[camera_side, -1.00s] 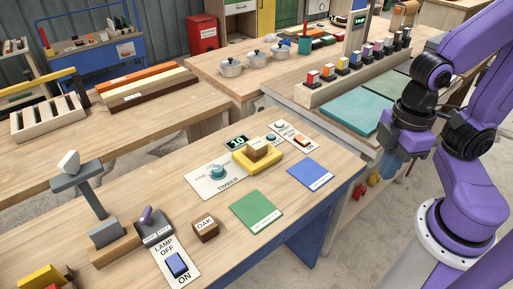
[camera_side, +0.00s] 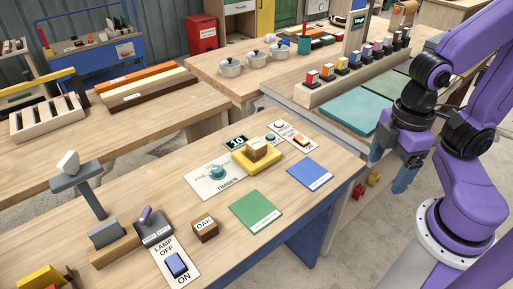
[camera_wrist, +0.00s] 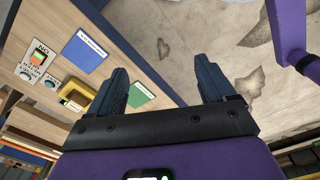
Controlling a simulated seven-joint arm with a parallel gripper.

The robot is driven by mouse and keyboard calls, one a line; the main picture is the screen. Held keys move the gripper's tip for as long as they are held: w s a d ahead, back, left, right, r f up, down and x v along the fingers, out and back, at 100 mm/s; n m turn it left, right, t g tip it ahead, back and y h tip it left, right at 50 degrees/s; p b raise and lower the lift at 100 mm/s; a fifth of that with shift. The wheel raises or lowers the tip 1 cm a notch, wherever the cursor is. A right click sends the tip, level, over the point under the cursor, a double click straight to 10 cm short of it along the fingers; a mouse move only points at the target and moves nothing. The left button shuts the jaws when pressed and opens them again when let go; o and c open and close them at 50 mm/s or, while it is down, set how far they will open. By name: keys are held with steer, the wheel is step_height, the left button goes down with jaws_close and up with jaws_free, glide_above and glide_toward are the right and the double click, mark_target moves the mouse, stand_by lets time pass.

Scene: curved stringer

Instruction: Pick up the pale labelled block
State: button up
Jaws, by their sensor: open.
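A pale tan block (camera_side: 257,147) sits on a yellow stand (camera_side: 240,161) at the middle of the front workbench in the side view. Its label is too small to read. A darker brown block marked OAK (camera_side: 205,230) stands apart from it, nearer the front. My gripper (camera_side: 390,168) is open and empty, off the bench's right end and well to the right of the pale block. In the wrist view my gripper (camera_wrist: 160,68) shows two spread blue fingers with nothing between them. The yellow stand (camera_wrist: 76,94) is partly visible left of them.
A green mat (camera_side: 257,211) and a blue mat (camera_side: 310,175) lie flat on the bench. A TIMBER dial panel (camera_side: 204,181), a lamp switch (camera_side: 176,265) and a grey post (camera_side: 90,200) stand on it too.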

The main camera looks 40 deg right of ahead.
steer(key=w+a+f+m+y, duration=0.3)
steer(key=w+a+f, duration=0.15)
steer(key=a, duration=0.35)
steer(key=m+t+h, duration=0.3)
steer(key=m+t, duration=0.7)
steer(key=t, duration=0.3)
glide_toward(254, 144)
steer(key=w+f, duration=0.2)
steer(key=w, duration=0.1)
steer(key=w+f, duration=0.1)
steer(key=w, duration=0.1)
steer(key=shift+d+f, duration=0.35)
steer(key=shift+r+x, duration=0.15)
steer(key=shift+x, duration=1.2)
steer(key=shift+r+x, duration=0.15)
steer(key=shift+x, duration=1.2)
steer(key=shift+w+d, duration=0.15)
